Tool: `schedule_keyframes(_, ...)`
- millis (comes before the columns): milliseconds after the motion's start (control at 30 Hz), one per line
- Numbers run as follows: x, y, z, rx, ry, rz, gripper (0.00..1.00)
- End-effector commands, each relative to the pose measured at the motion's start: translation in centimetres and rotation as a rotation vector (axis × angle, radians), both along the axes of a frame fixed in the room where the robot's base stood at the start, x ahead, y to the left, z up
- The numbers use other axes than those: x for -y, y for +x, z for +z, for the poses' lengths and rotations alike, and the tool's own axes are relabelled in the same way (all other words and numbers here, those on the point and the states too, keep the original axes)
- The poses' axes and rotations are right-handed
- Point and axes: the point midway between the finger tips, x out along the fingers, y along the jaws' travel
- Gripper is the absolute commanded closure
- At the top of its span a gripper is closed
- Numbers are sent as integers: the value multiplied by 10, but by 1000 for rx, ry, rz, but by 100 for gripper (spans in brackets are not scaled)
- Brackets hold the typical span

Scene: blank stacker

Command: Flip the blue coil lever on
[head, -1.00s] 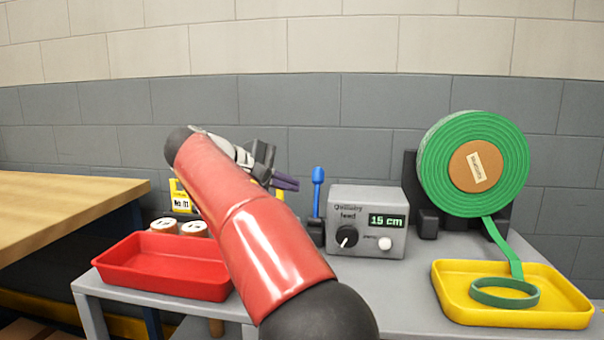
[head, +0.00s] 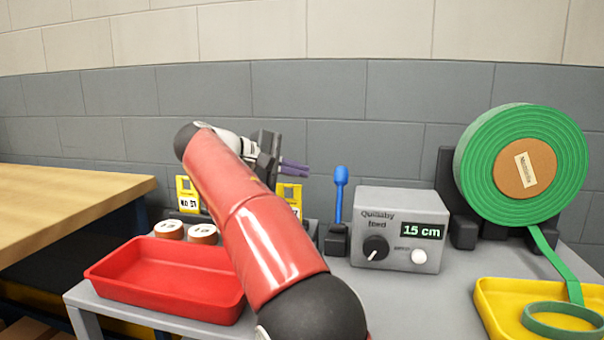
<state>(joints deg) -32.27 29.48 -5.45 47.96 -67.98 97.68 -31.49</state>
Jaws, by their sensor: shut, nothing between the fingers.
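The blue coil lever (head: 340,194) stands upright on a small dark base (head: 337,241), just left of the grey feed box. My gripper (head: 304,170) is at the end of the red arm, with its purple fingers pointing right. The fingers are shut and empty. In the picture they lie a little left of the lever's blue tip, at about the same height, with a gap between. The depth between fingers and lever is hard to judge.
The grey feed box (head: 398,228) with a dial and "15 cm" display stands right of the lever. A green coil (head: 482,165) feeds a strip into a yellow tray (head: 497,318). A red tray (head: 165,291), white-topped rolls (head: 203,233) and yellow tags (head: 187,194) are left.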

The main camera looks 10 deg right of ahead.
Motion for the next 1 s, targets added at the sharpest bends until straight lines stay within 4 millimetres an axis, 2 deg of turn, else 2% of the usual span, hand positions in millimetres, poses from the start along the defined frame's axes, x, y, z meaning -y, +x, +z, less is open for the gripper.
schedule_keyframes(200, 37, 16, -17, -1, 0, -5, 100)
schedule_keyframes(400, 60, 27, -25, 0, 1, -3, 100)
schedule_keyframes(600, 67, 30, -28, 1, 2, 0, 100)
schedule_keyframes(1000, 67, 30, -28, 8, -1, 0, 100)
